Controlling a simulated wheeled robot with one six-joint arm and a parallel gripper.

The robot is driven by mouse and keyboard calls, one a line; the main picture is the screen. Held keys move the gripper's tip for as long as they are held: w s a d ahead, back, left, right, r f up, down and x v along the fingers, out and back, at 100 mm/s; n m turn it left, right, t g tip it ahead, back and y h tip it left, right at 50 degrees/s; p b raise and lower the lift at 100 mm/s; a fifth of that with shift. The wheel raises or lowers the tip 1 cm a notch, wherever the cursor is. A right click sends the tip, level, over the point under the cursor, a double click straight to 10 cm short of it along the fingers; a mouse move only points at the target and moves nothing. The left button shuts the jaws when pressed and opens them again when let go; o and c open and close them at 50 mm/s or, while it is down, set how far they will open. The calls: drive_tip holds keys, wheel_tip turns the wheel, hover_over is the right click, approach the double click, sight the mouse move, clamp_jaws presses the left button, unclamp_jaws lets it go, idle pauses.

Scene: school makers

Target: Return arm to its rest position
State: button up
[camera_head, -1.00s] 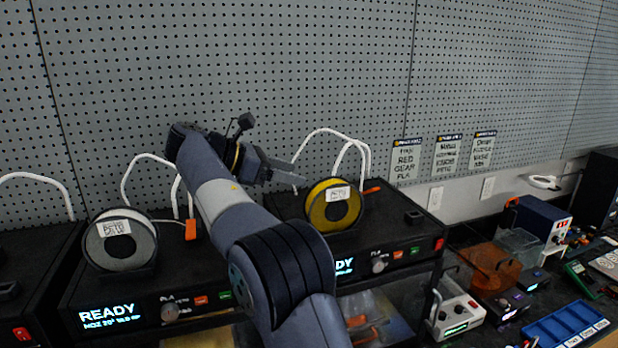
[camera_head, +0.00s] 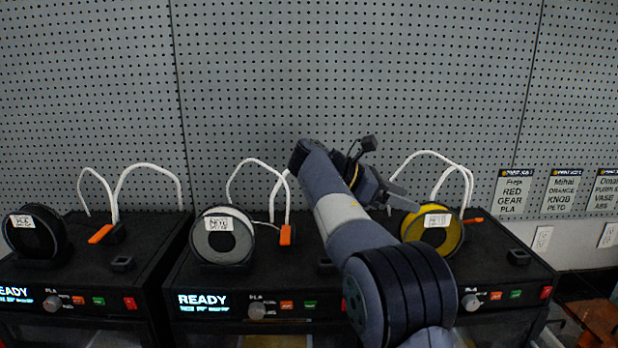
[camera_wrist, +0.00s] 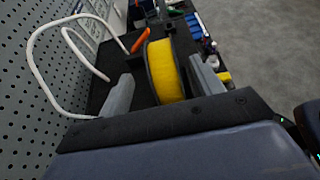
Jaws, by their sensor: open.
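My gripper (camera_head: 395,199) is raised above the printers, in front of the pegboard, and points right toward the yellow spool (camera_head: 436,232). In the wrist view my gripper (camera_wrist: 160,85) shows its two grey fingers spread wide. The yellow spool (camera_wrist: 165,70) appears between and beyond them, and nothing visible is held. My arm rises from the lower right of the head view and bends at the elbow. It hides part of the printer on the right (camera_head: 510,262).
A white spool (camera_head: 222,238) and a black spool (camera_head: 35,237) sit on other printers. White tubes (camera_head: 150,168) arch above them. The pegboard (camera_head: 90,80) stands behind. Order cards (camera_head: 513,190) hang at right. Grey floor (camera_wrist: 275,40) shows in the wrist view.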

sight(431, 205)
drive_tip(key=x, duration=0.7)
drive_tip(key=shift+d+f, duration=0.25)
drive_tip(key=shift+d, duration=0.05)
drive_tip(key=shift+r, duration=0.55)
drive_tip(key=shift+a+r, duration=0.1)
drive_tip(key=shift+r, duration=0.35)
drive_tip(key=shift+f, duration=0.1)
